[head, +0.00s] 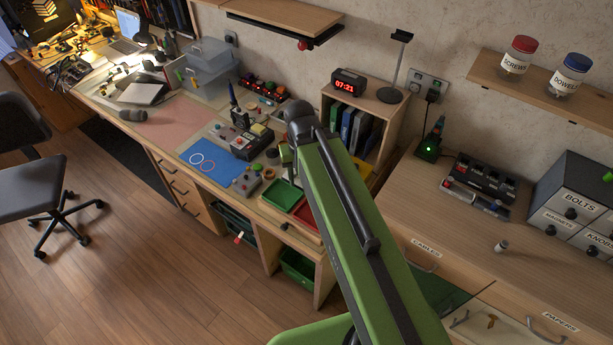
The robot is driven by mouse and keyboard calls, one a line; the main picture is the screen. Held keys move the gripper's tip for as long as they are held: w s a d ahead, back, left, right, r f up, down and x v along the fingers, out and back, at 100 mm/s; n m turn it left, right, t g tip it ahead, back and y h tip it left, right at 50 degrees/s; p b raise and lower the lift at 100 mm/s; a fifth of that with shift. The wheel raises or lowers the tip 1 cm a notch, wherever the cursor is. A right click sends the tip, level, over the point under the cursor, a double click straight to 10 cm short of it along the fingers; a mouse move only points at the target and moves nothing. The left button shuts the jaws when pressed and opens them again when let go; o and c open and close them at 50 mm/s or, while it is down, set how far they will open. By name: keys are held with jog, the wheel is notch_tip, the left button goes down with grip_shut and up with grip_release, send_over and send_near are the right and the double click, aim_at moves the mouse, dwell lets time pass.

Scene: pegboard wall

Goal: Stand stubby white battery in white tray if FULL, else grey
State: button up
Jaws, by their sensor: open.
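A small whitish cylinder (502,245) with a darker end is on the right bench top, in front of the drawer cabinet. It could be the stubby white battery, but it is too small to be sure, and no charge mark can be read. I cannot pick out a white tray or a grey tray for certain. My green arm reaches up across the middle, its dark joint above the left bench.
A black device with several bays (486,178) and a green-lit device (430,150) stand on the right bench. A cabinet (578,205) labelled BOLTS is at far right. A green tray (281,201) and red tray (307,214) sit by the left bench's edge. Bench front right is mostly clear.

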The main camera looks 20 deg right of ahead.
jog(key=shift+s+d+n, duration=0.1)
jog(key=shift+d+n, duration=0.4)
jog(key=shift+o, duration=0.6)
jog(key=shift+d, duration=0.1)
